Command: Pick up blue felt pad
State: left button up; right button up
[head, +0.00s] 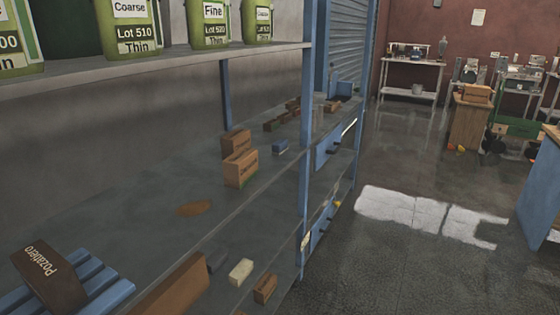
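No other clearly blue pad shows. Neither of my grippers is in the head view.
The blue-framed shelving (309,150) has an upright post near the blue thing. Brown boxes (241,168) stand on the middle shelf (140,200). Green containers (209,25) stand above. A cream block (241,271) lies low in front. Open floor (390,255) lies to the right.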

aim_at(279, 147)
jog(key=z, duration=1)
jog(key=i, duration=1.75)
jog(key=u, duration=1.35)
jog(key=i, duration=0.65)
jog(key=u, duration=0.6)
